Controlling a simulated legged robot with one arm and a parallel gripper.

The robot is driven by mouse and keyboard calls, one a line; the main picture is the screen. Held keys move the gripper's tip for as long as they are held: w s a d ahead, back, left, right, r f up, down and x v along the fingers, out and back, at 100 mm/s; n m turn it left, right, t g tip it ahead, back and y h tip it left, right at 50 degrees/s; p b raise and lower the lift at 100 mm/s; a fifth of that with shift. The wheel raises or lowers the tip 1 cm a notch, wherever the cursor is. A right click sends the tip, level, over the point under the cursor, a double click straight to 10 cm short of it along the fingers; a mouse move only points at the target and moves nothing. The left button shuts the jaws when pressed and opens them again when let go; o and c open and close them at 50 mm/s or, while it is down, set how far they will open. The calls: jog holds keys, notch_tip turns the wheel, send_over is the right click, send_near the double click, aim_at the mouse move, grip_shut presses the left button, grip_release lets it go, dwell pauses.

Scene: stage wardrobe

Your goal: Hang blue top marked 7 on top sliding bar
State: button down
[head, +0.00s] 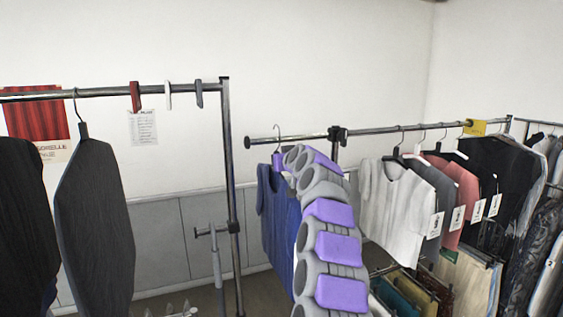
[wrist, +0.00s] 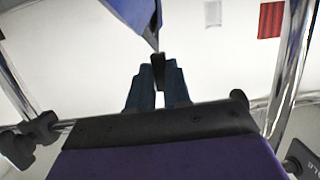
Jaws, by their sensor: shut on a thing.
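The blue top (head: 280,222) hangs upright from a dark hanger in the head view; part of it is behind my arm. The hanger's hook (head: 277,132) is at the sliding bar (head: 300,138), its curve above the bar; I cannot tell whether it rests there. In the wrist view, my gripper (wrist: 158,78) is shut on a dark part of the hanger (wrist: 158,62), with blue cloth (wrist: 130,12) above it. No number 7 is visible.
A black clamp (head: 338,134) joins the sliding bar to the rack on the right, where tagged shirts such as a white one (head: 392,200) hang. A left rack post (head: 231,180) stands near the bar's free end. Dark garments (head: 92,225) hang on the left rack.

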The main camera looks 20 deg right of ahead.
jog(key=shift+a, duration=1.3)
jog(key=shift+d+f+b, duration=0.25)
jog(key=shift+d+b, duration=0.05)
jog(key=shift+d, duration=0.2)
jog(key=shift+d+f+b, duration=0.25)
jog(key=shift+d+b, duration=0.05)
jog(key=shift+d, duration=0.15)
jog(key=shift+d+f, duration=0.25)
jog(key=shift+f, duration=0.05)
jog(key=shift+a+f+b, duration=0.3)
jog(key=shift+a+b, duration=0.15)
jog(key=shift+a, duration=0.1)
jog(key=shift+a+f+b, duration=0.25)
jog(key=shift+a+b, duration=0.2)
jog(key=shift+a, duration=0.05)
jog(key=shift+d+f+b, duration=0.3)
jog(key=shift+d+f, duration=0.05)
jog(key=shift+d, duration=0.55)
jog(key=c, duration=1.4)
grip_release()
jog(key=shift+a, duration=0.1)
jog(key=shift+c, duration=0.2)
jog(key=o, duration=0.5)
jog(key=shift+a+r, duration=0.1)
jog(key=shift+a, duration=0.55)
jog(key=shift+c, duration=0.2)
